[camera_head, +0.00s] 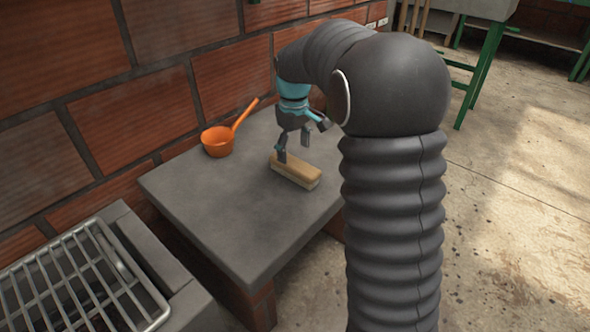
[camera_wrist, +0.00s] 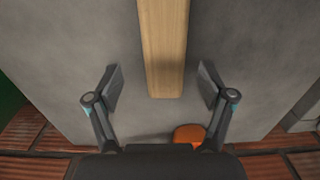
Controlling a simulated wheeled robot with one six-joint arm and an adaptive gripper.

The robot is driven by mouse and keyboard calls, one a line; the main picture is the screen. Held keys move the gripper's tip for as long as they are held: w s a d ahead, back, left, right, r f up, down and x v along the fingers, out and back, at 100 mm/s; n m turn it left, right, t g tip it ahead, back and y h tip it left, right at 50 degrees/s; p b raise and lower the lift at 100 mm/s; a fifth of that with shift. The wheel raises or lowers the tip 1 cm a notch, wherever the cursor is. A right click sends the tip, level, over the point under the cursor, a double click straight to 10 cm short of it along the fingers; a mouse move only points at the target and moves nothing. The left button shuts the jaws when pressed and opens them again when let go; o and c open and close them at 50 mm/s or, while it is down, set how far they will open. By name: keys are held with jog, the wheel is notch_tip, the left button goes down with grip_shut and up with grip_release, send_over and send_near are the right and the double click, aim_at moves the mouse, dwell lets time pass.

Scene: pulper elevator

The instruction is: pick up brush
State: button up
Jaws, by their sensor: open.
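The brush (camera_head: 296,171) has a pale wooden back and lighter bristles below. It lies on the grey slab table (camera_head: 214,231). In the wrist view the brush (camera_wrist: 163,48) is a long wooden bar running up from the middle. My gripper (camera_head: 293,152) hangs just above the brush's far end. In the wrist view my gripper (camera_wrist: 160,88) is open, with one finger on each side of the brush's near end and a gap on both sides. The bristles are hidden in the wrist view.
An orange ladle (camera_head: 218,141) stands on the slab near the brick wall (camera_head: 150,88). It also shows in the wrist view (camera_wrist: 189,134). A metal grill (camera_head: 85,283) is at the lower left. The front of the slab is clear.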

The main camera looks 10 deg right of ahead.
aim_at(294, 162)
jog(key=f, duration=0.3)
jog(key=f+b, duration=0.1)
jog(key=shift+s+f, duration=0.4)
jog(key=c, duration=1.3)
jog(key=shift+r, duration=0.1)
jog(key=shift+r, duration=0.55)
notch_tip(294, 162, up, 4)
jog(key=shift+s+f+p, duration=0.15)
jog(key=shift+f+p, duration=0.1)
jog(key=shift+p, duration=0.35)
jog(key=s+d+r, duration=0.1)
jog(key=s+r, duration=0.1)
jog(key=s, duration=0.1)
jog(key=s+d+r, duration=0.2)
jog(key=s, duration=0.2)
jog(key=s+d+r+p, duration=0.1)
jog(key=s+r, duration=0.1)
jog(key=s, duration=0.1)
jog(key=shift+s+d+r, duration=0.2)
jog(key=shift+d, duration=0.1)
